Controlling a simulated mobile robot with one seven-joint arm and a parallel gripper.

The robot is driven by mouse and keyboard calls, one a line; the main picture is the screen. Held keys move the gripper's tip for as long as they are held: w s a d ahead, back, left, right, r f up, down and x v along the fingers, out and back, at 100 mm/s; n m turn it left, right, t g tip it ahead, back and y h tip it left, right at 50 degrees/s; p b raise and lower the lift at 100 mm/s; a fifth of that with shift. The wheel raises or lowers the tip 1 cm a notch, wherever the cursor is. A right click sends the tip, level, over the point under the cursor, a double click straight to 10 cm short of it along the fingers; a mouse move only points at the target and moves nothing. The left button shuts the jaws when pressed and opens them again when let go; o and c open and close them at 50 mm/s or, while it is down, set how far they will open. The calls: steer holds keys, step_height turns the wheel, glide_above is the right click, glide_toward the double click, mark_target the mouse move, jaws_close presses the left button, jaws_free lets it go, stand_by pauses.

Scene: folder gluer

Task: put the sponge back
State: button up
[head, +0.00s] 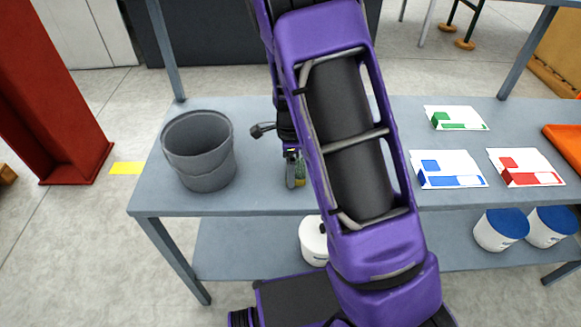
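A small green and yellow thing (301,169), which looks like the sponge, shows at the table's middle, mostly hidden by my purple arm. My gripper (293,168) points down right at it, with one grey finger showing on its left side. The other finger is hidden behind the arm, so I cannot tell whether the gripper is open or holds it. I also cannot tell whether the thing touches the tabletop. A grey bucket (207,176) stands upright on the left end of the table, apart from my gripper.
The grey table (255,203) has a lower shelf with a white tub (313,245) and two blue-lidded tubs (500,230). Flat cartons with green (455,119), blue (446,170) and red (525,168) prints lie on the right. An orange thing (566,143) lies at the right edge.

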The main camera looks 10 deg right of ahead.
steer(key=o, duration=1.1)
step_height(320, 180, up, 12)
steer(key=shift+r+p, duration=0.1)
steer(key=shift+p, duration=0.75)
